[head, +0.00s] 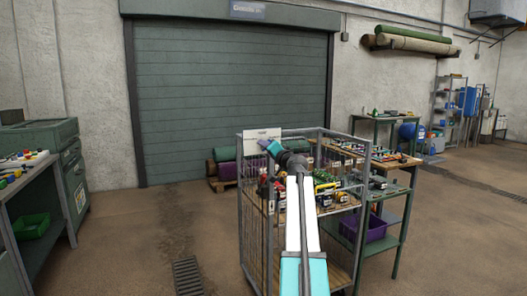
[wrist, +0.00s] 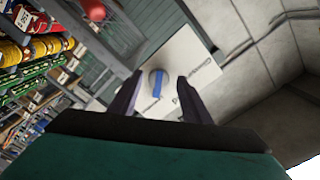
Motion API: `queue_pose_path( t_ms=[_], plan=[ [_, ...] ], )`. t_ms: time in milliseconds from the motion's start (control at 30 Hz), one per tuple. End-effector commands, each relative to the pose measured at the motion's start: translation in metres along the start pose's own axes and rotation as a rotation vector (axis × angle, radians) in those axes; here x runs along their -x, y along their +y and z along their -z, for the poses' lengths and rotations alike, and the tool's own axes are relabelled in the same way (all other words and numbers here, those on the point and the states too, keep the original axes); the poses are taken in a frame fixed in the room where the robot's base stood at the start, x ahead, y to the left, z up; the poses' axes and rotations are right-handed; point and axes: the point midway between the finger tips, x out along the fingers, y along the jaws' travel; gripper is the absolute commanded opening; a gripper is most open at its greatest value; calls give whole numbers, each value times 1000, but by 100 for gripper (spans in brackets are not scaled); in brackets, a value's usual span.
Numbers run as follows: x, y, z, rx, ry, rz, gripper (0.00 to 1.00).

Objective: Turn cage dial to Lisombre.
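The cage dial (wrist: 157,83) is a round grey knob with a blue bar, mounted on a white plate (wrist: 181,62) in the wrist view. The bar stands nearly upright in that picture. Dark lettering on the plate is too small to read. In the head view the plate (head: 254,134) sits at the top of the wire cage (head: 243,180); the dial is not discernible there. My gripper (wrist: 158,79) is open and empty, its two dark fingers on either side of the dial in the picture. I cannot tell whether they touch it. The gripper also shows near the plate in the head view (head: 264,143).
The cage holds shelves of small coloured goods. A workbench (head: 390,160) with a purple bin (head: 378,228) stands close on its right. A grey bench (head: 25,172) with a green bin (head: 31,226) is at the far left. The floor left of the cage is clear except a drain grate (head: 187,275).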

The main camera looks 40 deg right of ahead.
Motion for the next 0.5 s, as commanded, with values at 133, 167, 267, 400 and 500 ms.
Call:
queue_pose_path(
  t_ms=[133,167,267,400,500],
  plan=[
    [1,1,0,1,1,-1,44],
    [2,1,0,1,1,-1,44],
    [6,1,0,1,2,-2,44],
    [15,1,0,1,2,-2,44],
    [25,1,0,1,2,-2,44]
  ],
)
